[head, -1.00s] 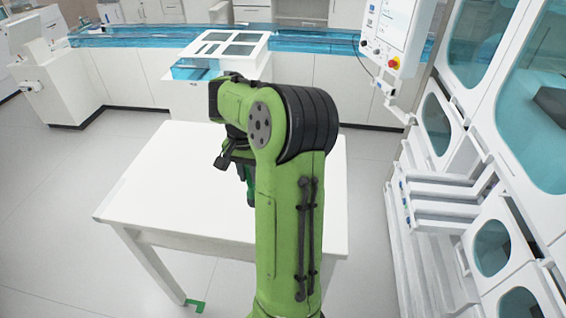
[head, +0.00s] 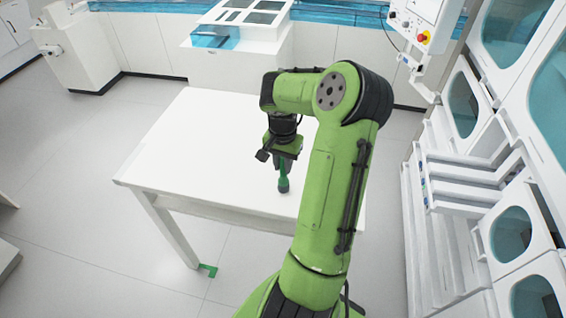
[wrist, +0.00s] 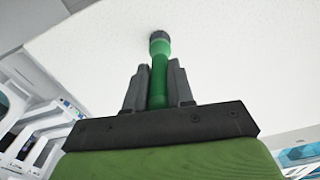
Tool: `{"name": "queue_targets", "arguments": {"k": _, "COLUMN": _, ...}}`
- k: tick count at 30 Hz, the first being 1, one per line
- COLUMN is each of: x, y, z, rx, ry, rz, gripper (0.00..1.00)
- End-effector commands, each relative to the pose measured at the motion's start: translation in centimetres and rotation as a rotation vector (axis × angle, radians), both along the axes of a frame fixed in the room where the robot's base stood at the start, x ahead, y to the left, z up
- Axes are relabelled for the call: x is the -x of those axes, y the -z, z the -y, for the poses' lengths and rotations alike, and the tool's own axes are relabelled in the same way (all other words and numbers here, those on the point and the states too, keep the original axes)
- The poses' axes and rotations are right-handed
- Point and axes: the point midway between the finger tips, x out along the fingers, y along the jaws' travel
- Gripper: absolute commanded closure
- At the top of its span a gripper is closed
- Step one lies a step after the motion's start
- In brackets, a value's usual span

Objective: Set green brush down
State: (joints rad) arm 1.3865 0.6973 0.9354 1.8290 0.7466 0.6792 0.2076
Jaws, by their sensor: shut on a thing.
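The green brush (wrist: 159,75) is held between the two dark fingers of my gripper (wrist: 159,82) in the wrist view. Its dark round end points away from the gripper, toward the white surface. In the head view the brush (head: 283,178) hangs roughly upright below my gripper (head: 284,163), over the white table (head: 200,140). Its lower end is at or close to the tabletop; I cannot tell if it touches. The upper part of the brush is hidden by the gripper.
The tabletop is otherwise bare, with free room to the left. White racks and cabinets (head: 470,180) stand on the right. A white bench with a blue-topped unit (head: 215,37) is at the back. A green mark (head: 207,270) lies on the floor by a table leg.

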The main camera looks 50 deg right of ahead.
Motion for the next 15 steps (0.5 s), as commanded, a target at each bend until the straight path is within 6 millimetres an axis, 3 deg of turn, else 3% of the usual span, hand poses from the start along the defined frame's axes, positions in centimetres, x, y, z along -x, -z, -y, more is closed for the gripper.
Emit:
{"name": "queue_targets", "arguments": {"k": 2, "x": 0.01, "y": 0.34, "z": 0.00, "rx": 0.000, "ry": 0.000, "rz": -0.001, "gripper": 1.00}}
{"name": "queue_targets", "arguments": {"k": 3, "x": 0.03, "y": 0.41, "z": 0.01, "rx": 0.000, "ry": 0.000, "rz": -0.001, "gripper": 0.76}}
{"name": "queue_targets", "arguments": {"k": 8, "x": 0.02, "y": 0.29, "z": 0.00, "rx": 0.000, "ry": 0.000, "rz": -0.001, "gripper": 0.52}}
{"name": "queue_targets", "arguments": {"k": 15, "x": 0.01, "y": 0.25, "z": 0.00, "rx": 0.000, "ry": 0.000, "rz": -0.001, "gripper": 0.52}}
